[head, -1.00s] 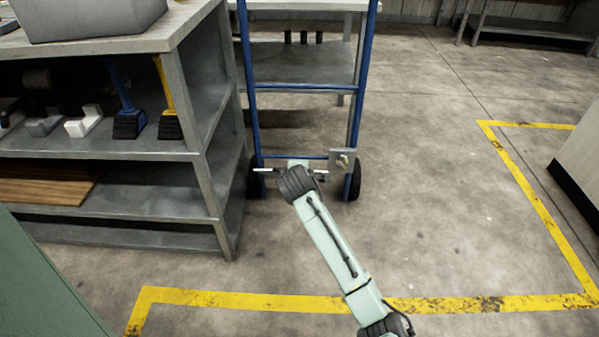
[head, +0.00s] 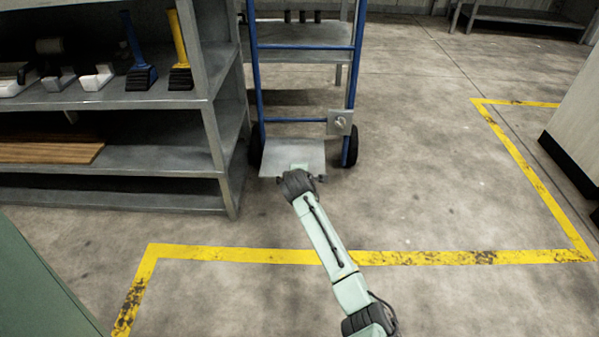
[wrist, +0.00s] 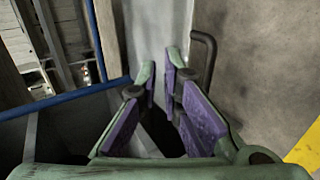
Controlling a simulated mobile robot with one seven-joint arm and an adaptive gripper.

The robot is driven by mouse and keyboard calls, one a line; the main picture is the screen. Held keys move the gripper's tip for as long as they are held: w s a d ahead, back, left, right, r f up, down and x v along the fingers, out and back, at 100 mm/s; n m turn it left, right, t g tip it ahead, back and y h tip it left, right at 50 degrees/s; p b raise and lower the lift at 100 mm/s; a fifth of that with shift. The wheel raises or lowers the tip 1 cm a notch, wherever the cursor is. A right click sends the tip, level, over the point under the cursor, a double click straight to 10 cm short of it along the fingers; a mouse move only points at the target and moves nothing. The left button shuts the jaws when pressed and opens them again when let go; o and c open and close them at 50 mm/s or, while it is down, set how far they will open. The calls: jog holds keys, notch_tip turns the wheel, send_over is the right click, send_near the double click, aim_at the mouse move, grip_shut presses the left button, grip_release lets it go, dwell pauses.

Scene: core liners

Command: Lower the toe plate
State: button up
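The toe plate (head: 291,157) is a flat grey plate at the foot of a blue hand truck (head: 259,75). In the head view its broad face shows, sloping out toward me from between the wheels; I cannot tell whether it touches the floor. My gripper (wrist: 160,78) shows purple pads set apart, with a gap between them, in the wrist view. My wrist is at the plate's near edge in the head view and hides the fingertips there. A small square plate with a latch knob (head: 340,122) sits on the truck's right rail.
A grey metal shelf unit (head: 190,103) stands close on the left, holding brushes and boards. Black wheels (head: 351,152) flank the plate. A workbench stands behind the truck. Yellow floor tape (head: 430,258) crosses in front.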

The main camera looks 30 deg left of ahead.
jog(key=shift+o, duration=0.9)
notch_tip(320, 180, up, 10)
dwell(0.3)
